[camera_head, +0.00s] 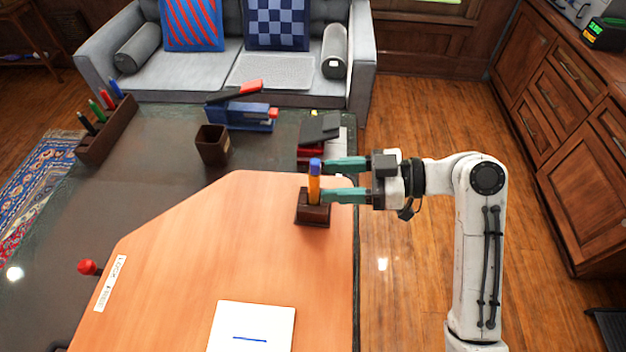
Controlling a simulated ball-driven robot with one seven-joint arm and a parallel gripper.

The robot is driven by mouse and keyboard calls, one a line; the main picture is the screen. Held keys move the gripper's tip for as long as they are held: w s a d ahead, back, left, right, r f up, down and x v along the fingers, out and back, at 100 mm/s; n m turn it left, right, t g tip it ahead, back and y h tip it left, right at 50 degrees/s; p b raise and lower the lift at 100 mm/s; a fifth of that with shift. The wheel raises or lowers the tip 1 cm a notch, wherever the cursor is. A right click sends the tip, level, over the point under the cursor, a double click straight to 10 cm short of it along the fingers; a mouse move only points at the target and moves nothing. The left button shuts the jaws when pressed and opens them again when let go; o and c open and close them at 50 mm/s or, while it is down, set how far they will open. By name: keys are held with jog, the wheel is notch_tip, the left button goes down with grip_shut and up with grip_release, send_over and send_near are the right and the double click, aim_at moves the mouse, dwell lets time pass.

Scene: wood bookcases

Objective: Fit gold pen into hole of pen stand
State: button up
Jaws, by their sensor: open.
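The gold pen (314,187), with a blue top end, stands upright at the pen stand (313,215), a small dark brown block on the orange board. The pen's lower end is out of sight at the top of the stand and appears to be in its hole. My gripper (324,180) reaches in from the right with two teal fingers. It is open, with the fingers apart and their tips just right of the pen. The lower finger's tip is close to the pen; I cannot tell whether it touches.
A red and black stapler (312,150) lies just behind my gripper. A brown cup (213,144), a blue stapler (240,116) and a pen rack (107,128) stand farther left. A white notepad (252,322) lies in front. The board's middle is clear.

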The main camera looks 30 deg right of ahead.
jog(key=v, duration=0.3)
jog(key=shift+s+d+r, duration=0.1)
jog(key=shift+s+d, duration=0.15)
jog(key=shift+d, duration=0.05)
dwell(0.4)
